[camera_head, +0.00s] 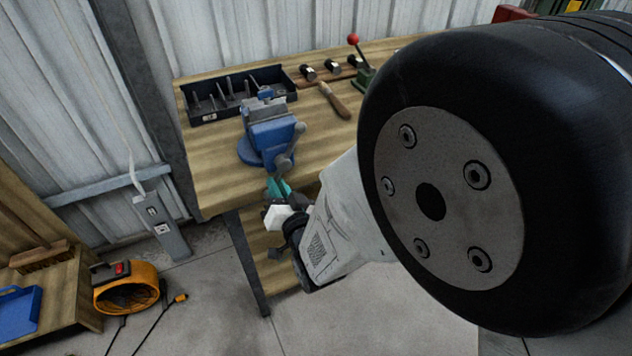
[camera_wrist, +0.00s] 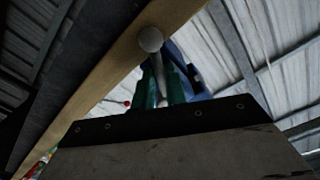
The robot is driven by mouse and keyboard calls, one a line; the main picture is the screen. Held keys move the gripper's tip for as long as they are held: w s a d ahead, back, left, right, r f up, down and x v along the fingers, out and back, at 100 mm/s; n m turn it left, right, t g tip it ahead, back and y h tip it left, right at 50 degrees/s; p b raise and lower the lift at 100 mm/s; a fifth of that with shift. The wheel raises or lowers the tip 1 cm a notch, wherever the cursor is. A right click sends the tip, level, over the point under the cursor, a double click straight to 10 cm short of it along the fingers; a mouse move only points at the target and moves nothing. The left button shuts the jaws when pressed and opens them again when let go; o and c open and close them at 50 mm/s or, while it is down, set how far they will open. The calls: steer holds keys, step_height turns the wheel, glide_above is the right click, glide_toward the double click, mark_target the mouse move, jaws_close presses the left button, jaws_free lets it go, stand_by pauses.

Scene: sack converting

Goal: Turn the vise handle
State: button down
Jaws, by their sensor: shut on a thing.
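A blue bench vise (camera_head: 270,136) is mounted at the front edge of the wooden workbench. Its grey handle (camera_head: 292,146) is a bar with rounded ends and stands tilted in front of the vise, one end up and to the right. My gripper (camera_head: 279,187), with green fingers, is at the handle's lower end, below the bench edge. In the wrist view the handle (camera_wrist: 151,41) shows a ball end, with its bar running between the green fingers (camera_wrist: 162,88). The gripper is shut on it. Part of the blue vise (camera_wrist: 184,64) shows behind.

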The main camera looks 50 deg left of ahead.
stand_by(0.5)
steer(key=c, duration=1.4)
jaws_free()
steer(key=shift+s, duration=0.1)
steer(key=shift+c, duration=0.2)
steer(key=shift+d, duration=0.1)
steer(key=v, duration=0.7)
steer(key=shift+d, duration=0.35)
